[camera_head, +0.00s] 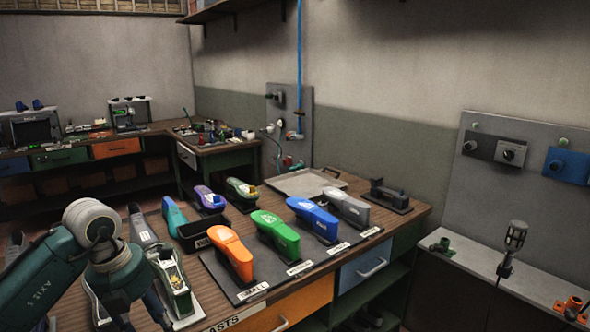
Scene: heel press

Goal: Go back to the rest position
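My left arm comes in from the left at the bottom of the head view. Its gripper (140,322) points down at the lower edge, beside the left part of the bench. Two dark finger parts show apart, but their tips are cut off or hidden, so I cannot tell whether it is open or shut. No held object shows. My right gripper is not in view.
A dark mat (262,284) on the bench holds orange (230,254), green (275,234), blue (313,219) and grey (347,206) lasts. A grey tray (297,184) lies behind.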

